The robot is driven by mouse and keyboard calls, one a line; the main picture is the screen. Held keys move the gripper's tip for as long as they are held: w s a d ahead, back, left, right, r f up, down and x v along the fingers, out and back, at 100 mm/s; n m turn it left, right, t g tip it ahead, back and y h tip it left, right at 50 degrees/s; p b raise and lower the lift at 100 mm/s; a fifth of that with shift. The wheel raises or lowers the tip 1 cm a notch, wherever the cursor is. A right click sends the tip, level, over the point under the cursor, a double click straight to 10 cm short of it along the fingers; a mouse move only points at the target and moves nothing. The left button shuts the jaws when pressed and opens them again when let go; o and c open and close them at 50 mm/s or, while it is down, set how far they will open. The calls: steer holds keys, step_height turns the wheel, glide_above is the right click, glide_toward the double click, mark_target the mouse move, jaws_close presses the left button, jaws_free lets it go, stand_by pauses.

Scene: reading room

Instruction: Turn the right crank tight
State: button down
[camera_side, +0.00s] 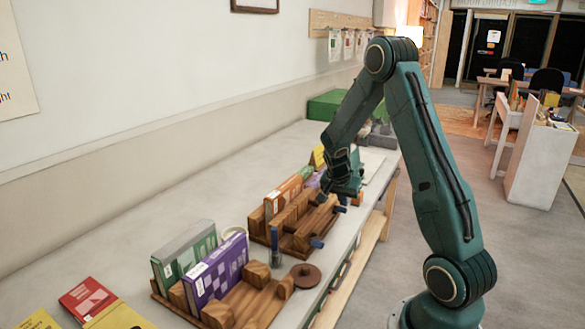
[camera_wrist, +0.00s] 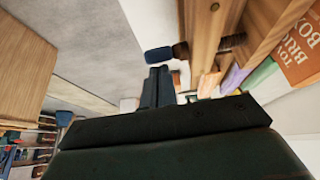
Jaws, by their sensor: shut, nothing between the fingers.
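My gripper (camera_side: 345,188) is low over the far wooden clamp stand in the side view, with its fingers together and empty. In the wrist view the closed fingers (camera_wrist: 157,82) point at a blue crank knob (camera_wrist: 160,54), which sits just past the tips on a wooden stand (camera_wrist: 211,30). I cannot tell whether they touch. In the side view, small blue knobs show beside my gripper (camera_side: 340,209) and on the middle stand (camera_side: 317,243). My gripper hides part of the far stand. Which knob belongs to the right crank is not clear.
The near stand (camera_side: 255,303) holds purple (camera_side: 215,272) and green (camera_side: 183,255) boxes. A brown disc (camera_side: 305,275) and an upright blue piece (camera_side: 275,247) are close by. Orange boxes (camera_side: 283,194) stand farther back. Red and yellow booklets lie at the front left. The table's right edge is near the knobs.

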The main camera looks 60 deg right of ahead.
steer(key=shift+a+f, duration=1.25)
steer(key=shift+a, duration=0.2)
steer(key=shift+d+r, duration=0.1)
steer(key=d+r, duration=0.1)
steer(key=r, duration=0.1)
steer(key=d+r, duration=0.2)
steer(key=shift+d+r, duration=0.1)
steer(key=shift+r, duration=0.45)
steer(key=a+r, duration=0.1)
steer(key=a, duration=0.8)
steer(key=shift+a+r, duration=0.2)
steer(key=shift+r, duration=0.2)
